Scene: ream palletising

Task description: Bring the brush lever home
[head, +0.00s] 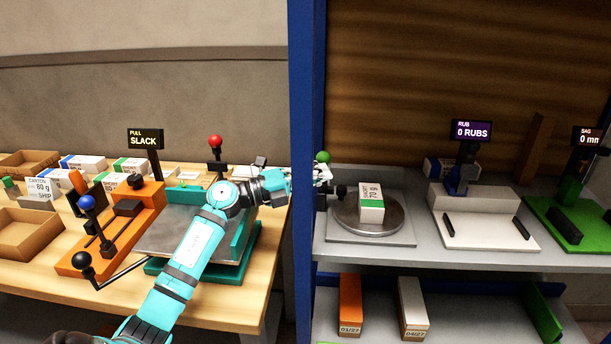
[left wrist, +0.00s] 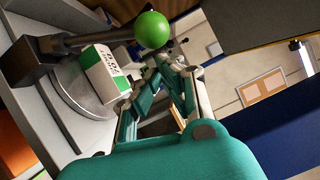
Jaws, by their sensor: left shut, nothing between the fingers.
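A lever with a green ball knob (head: 323,156) stands at the left edge of the shelf, beside the turntable (head: 400,222). In the left wrist view the green knob (left wrist: 152,30) sits on a dark rod that runs left to a black block (left wrist: 28,62). No label shows whether this is the brush lever. My left gripper (head: 324,174) reaches past the blue post and is just below the knob. It is shut and empty; its fingers (left wrist: 178,68) look close to the knob, but contact cannot be told. My right gripper is not in view.
A white and green ream (head: 371,203) stands on the turntable. The sign (head: 472,131) behind reads RUB, 0 RUBS, above a white tray station. A blue post (head: 305,90) separates shelf and wooden bench. An orange press (head: 120,225) and a red-knobbed lever (head: 216,142) stand on the bench.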

